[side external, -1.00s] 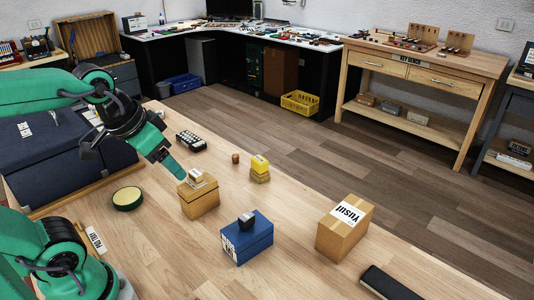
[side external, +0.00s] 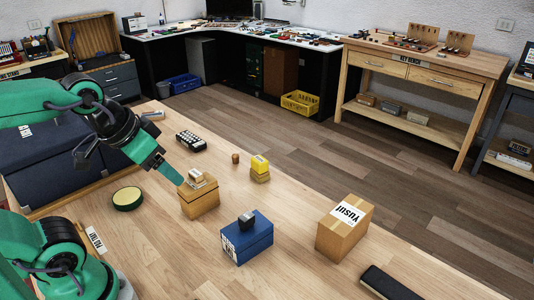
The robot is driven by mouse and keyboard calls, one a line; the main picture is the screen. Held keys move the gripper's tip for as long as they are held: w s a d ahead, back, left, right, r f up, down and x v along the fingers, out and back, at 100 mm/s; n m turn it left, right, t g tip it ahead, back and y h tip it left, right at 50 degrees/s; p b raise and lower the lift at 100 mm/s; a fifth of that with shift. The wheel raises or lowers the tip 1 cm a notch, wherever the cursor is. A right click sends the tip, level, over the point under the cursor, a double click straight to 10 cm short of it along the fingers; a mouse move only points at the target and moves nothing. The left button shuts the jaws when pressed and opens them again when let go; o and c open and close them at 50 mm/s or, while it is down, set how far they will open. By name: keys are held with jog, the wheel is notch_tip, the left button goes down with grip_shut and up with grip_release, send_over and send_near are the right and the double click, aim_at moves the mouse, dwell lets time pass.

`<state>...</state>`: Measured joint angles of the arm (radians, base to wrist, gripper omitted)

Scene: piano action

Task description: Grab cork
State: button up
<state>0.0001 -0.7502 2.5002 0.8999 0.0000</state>
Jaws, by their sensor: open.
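A small brown cylinder (side external: 236,158), which looks like a cork, stands on the wooden table near its far edge. A small pale tan block (side external: 196,175) sits on top of a wooden box (side external: 199,199); I cannot tell what it is made of. My gripper (side external: 180,182) points down and to the right, with its tips close to the left of the pale block. It is open, and nothing shows between the fingers. The gap between the fingers is hard to see from this side. The brown cylinder is apart from my gripper, farther right.
A yellow block on a tan base (side external: 260,169), a blue box (side external: 246,240) with a dark piece on top, a cardboard box (side external: 343,232) and a round green-rimmed pad (side external: 128,199) stand on the table (side external: 290,205). A dark blue case (side external: 60,160) lies left, behind my arm.

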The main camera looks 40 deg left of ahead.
jog(key=c, duration=0.4)
jog(key=n+g, duration=0.6)
jog(key=n, duration=0.1)
send_over(234, 156)
jog(key=f, duration=1.5)
jog(key=shift+s+d+f, duration=0.15)
jog(key=shift+d+f, duration=0.05)
jog(key=shift+d, duration=0.15)
jog(key=shift+a+f, duration=0.25)
jog(key=shift+f, duration=1.45)
